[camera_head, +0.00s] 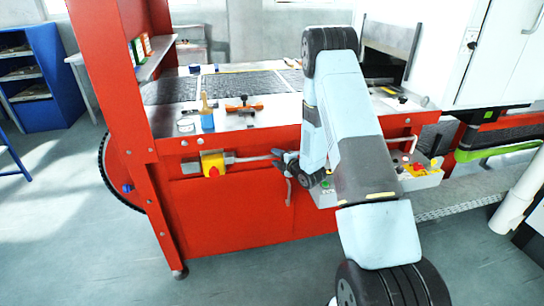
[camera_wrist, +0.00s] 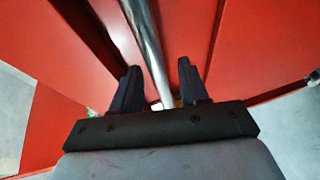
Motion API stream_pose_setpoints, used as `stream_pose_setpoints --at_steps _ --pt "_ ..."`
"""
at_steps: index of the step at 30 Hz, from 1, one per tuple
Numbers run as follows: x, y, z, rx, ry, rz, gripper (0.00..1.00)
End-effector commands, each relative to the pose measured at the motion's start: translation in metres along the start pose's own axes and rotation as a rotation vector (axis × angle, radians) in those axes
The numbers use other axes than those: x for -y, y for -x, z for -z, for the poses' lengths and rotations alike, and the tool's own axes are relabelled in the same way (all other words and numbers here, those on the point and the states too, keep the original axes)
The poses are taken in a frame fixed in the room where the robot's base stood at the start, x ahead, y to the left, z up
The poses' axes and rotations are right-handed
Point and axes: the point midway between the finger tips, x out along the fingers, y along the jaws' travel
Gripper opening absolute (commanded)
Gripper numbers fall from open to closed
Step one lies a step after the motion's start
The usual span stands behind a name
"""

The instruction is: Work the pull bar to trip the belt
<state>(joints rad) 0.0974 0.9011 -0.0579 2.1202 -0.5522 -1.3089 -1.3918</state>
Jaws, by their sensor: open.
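The pull bar is a thin grey metal rod (camera_head: 250,158) on the front of the red machine. My gripper (camera_head: 281,161) is at the right end of the visible rod, close to the red front panel. In the wrist view, the rod (camera_wrist: 147,42) runs from the top edge down between the two dark fingers of my gripper (camera_wrist: 158,70). The fingers are open, with a gap on the right side. I cannot tell whether either finger touches the rod. My arm hides what lies further right.
The red machine (camera_head: 240,208) has a mesh belt (camera_head: 245,84) on top, with a brush (camera_head: 207,112) and an orange-handled tool (camera_head: 243,104) near its front edge. A control box (camera_head: 420,178) with buttons is right of my arm. The floor in front is clear.

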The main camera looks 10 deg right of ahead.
Motion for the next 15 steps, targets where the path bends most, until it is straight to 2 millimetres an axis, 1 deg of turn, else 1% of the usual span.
stream_pose_setpoints --at_steps 1,6,10,15 --pt "0.0 -0.008 0.0 -0.001 0.0 -0.001 0.44" --pt "0.0 -0.027 0.001 -0.002 -0.001 0.0 0.44" --pt "0.0 -0.035 0.001 -0.001 -0.001 -0.001 0.44" --pt "0.0 -0.037 0.0 0.0 -0.001 0.001 0.44"
